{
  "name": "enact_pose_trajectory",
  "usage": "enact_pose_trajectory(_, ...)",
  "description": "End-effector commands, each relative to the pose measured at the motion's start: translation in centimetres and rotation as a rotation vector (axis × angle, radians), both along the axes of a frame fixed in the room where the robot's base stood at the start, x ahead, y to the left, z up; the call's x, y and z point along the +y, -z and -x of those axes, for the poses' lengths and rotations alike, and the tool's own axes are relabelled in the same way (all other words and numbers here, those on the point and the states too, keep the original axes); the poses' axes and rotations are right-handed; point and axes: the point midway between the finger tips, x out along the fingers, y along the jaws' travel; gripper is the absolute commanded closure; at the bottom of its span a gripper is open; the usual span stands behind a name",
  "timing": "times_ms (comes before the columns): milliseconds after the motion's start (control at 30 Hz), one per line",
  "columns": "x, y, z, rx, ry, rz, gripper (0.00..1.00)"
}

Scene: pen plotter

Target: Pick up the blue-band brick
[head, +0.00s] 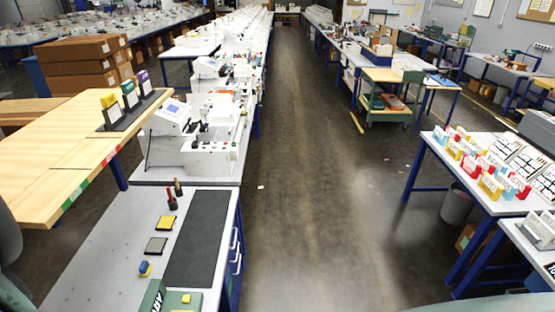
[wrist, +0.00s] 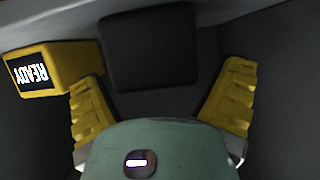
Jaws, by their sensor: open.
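A small blue-and-yellow piece (head: 145,269) lies on the grey bench at lower left in the head view. It is the only small blue piece I see on this bench, but I cannot make out a band on it. My gripper (wrist: 162,105) shows in the wrist view with its two yellow-padded fingers spread wide and nothing between them. A dark square block (wrist: 152,48) is beyond the fingers, and a yellow box with a READY sign (wrist: 70,67) is beside the left finger. I cannot make out the gripper in the head view.
The bench also holds a dark mat (head: 197,240), a yellow block (head: 165,223), a grey block (head: 156,246) and a green lettered box (head: 152,296). A rack (head: 133,112) with yellow-, green- and purple-topped pieces stands on a wooden table.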

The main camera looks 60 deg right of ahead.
Motion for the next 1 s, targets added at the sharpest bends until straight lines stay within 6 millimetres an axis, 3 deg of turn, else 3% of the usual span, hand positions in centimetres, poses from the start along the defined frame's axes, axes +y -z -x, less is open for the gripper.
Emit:
enact_pose_trajectory(567,0.72,0.54,-1.12,-0.003,-0.002,0.0,0.06)
enact_pose_trajectory(1000,0.68,0.59,-1.11,-0.001,0.0,0.0,0.5)
